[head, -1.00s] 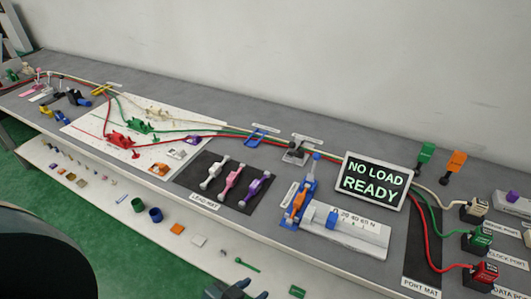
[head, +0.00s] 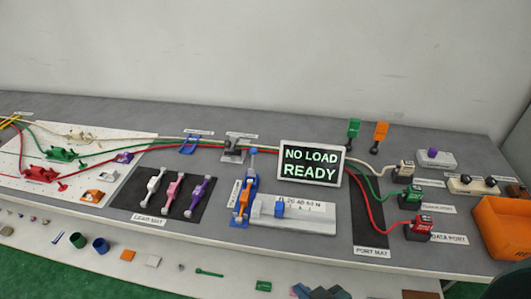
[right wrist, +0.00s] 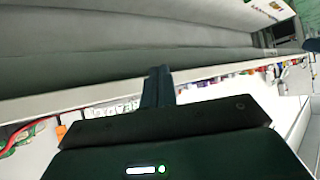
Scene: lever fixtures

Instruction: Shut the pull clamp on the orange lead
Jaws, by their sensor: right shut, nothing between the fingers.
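The orange lead (head: 244,200) lies in a blue pull clamp (head: 252,184) on the bench, left of the force scale, in the head view. The clamp's blue lever stands up at the far end, with a round knob (head: 254,152) on top. I cannot tell from this view how far the clamp is closed. My right gripper (head: 302,291) shows only partly at the bottom edge, below and apart from the clamp. In the right wrist view my right gripper (right wrist: 159,73) is shut and empty, its fingers together. My left gripper is not in view.
A white force scale (head: 300,222) with a blue slider stands right of the clamp. A screen (head: 311,163) reading NO LOAD READY stands behind it. The dark lead mat (head: 130,202) with three leads lies to the left. An orange bin (head: 500,232) is at far right.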

